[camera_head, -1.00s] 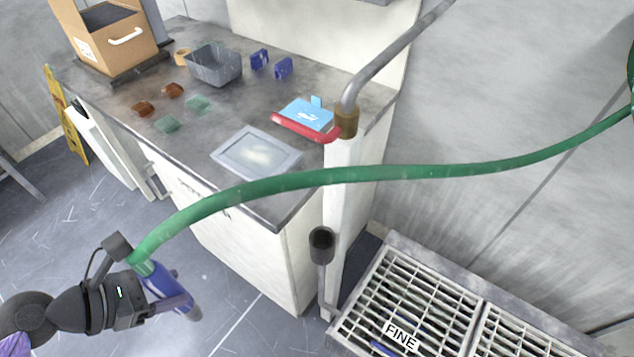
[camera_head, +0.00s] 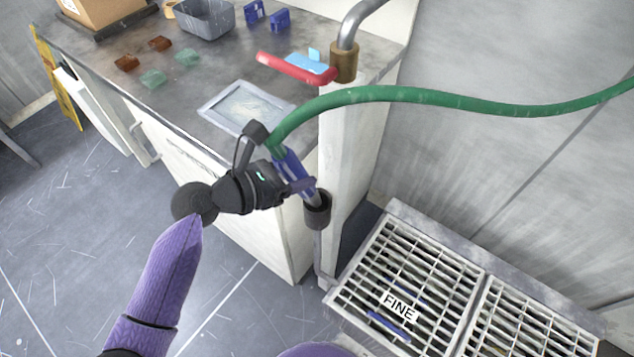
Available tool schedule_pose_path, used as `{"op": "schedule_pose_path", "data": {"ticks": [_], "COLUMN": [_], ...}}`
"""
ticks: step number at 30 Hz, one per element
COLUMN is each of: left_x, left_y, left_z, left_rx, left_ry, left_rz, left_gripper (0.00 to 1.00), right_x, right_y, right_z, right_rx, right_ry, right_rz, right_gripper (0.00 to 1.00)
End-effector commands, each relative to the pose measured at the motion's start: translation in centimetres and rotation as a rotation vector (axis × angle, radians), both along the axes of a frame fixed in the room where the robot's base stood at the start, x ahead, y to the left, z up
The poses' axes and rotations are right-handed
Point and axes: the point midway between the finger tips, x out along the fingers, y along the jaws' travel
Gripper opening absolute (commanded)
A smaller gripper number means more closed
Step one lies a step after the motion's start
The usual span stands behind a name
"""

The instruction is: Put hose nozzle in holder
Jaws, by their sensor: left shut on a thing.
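The hose nozzle (camera_head: 290,167) is blue, on the end of a green hose (camera_head: 400,95). My left gripper (camera_head: 296,186) is shut on the nozzle's body and partly covers it. The nozzle is tilted, its tip pointing down and to the right. The holder (camera_head: 317,212) is a dark round cup on a grey post beside the white cabinet. The nozzle's tip overlaps the cup's mouth in the picture; I cannot tell whether it is inside or just above. My right gripper is not in view.
A grey counter (camera_head: 215,75) carries a framed panel (camera_head: 245,107), a grey bin (camera_head: 205,20) and several small blocks. A red lever (camera_head: 295,68) sits by a brass-coloured tap fitting (camera_head: 344,65). A metal grating (camera_head: 405,270) marked FINE lies right of the post. Open floor is at left.

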Motion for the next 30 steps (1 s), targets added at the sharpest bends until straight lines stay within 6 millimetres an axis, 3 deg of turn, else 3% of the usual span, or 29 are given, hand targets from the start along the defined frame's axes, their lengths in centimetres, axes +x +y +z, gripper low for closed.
{"op": "schedule_pose_path", "data": {"ticks": [1, 6, 11, 17, 18, 21, 30], "left_x": [0.2, 0.6, 1.2, 2.9, 2.7, 2.6, 2.6], "left_y": [-0.2, -0.9, -1.6, -3.8, -3.6, -3.6, -3.6], "left_z": [-1.7, -4.1, -3.1, -2.5, -4.3, -5.8, -5.9], "left_rx": [-0.002, -0.001, 0.055, 0.25, 0.248, 0.245, 0.243], "left_ry": [0.002, 0.0, 0.035, 0.171, 0.18, 0.18, 0.176], "left_rz": [0.001, 0.0, -0.004, 0.0, 0.001, 0.002, 0.002], "left_gripper": [0.0, 0.0, 0.0, 0.0, 0.0, 0.0, 0.0], "right_x": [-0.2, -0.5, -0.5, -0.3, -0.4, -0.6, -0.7], "right_y": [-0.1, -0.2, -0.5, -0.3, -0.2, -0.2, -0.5], "right_z": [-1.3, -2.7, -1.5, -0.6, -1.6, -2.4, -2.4], "right_rx": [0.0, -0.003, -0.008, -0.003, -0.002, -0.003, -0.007], "right_ry": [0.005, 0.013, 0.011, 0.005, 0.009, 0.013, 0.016], "right_rz": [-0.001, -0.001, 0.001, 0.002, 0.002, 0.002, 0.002], "right_gripper": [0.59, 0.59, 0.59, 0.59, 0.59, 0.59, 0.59]}}
